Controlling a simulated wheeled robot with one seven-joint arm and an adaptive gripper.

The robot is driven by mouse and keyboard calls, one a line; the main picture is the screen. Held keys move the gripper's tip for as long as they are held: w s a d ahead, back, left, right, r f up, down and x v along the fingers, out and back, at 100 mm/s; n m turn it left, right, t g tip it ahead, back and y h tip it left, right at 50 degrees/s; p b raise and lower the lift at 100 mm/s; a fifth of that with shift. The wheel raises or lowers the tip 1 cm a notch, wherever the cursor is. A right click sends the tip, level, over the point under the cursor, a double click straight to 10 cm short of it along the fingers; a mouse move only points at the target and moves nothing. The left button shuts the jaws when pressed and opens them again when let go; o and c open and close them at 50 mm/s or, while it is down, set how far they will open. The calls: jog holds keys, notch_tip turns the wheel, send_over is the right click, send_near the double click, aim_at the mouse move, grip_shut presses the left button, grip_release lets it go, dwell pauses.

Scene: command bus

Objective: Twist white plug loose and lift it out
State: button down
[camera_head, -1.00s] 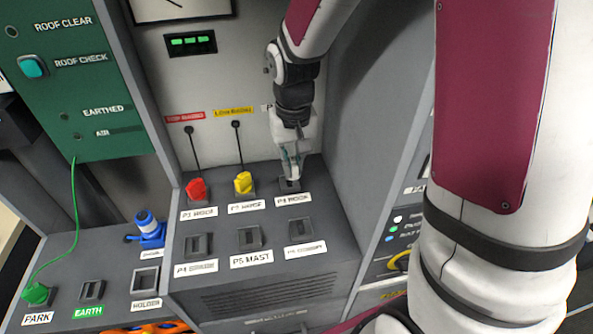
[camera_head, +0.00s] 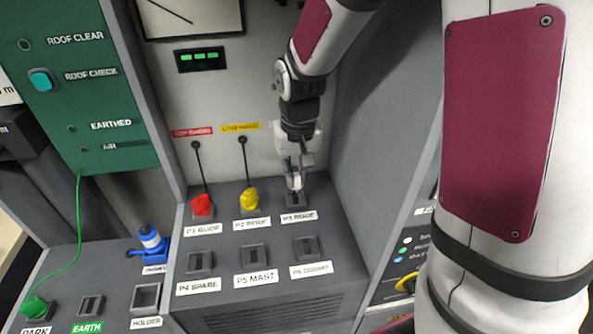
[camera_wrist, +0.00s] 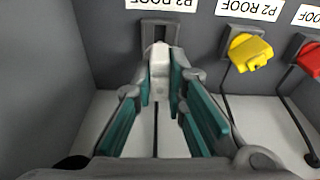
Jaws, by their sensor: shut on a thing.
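My gripper (camera_head: 294,183) points down at the P3 ROOF socket (camera_head: 296,202) at the right end of the back row. In the wrist view, my gripper (camera_wrist: 160,75) has its teal-padded fingers shut on the white plug (camera_wrist: 160,57). The plug's cable trails down between the fingers. The dark P3 ROOF socket (camera_wrist: 159,31) shows just beyond the plug, its slot partly in view. The plug's lower end is hidden, so I cannot tell whether it still touches the socket. In the head view the fingers mostly hide the plug.
A red plug (camera_head: 202,206) stands in P1 ROOF and a yellow plug (camera_head: 249,201) in P2 ROOF, each with a black cable. The front-row sockets, including P5 MAST (camera_head: 253,256), are empty. A grey side wall (camera_head: 375,130) rises close on the right. An empty holder (camera_head: 146,298) lies left.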

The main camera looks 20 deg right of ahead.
jog(key=shift+w+f, duration=0.1)
jog(key=shift+f, duration=0.2)
jog(key=c, duration=1.5)
grip_release()
jog(key=shift+c, duration=0.2)
jog(key=shift+r, duration=0.1)
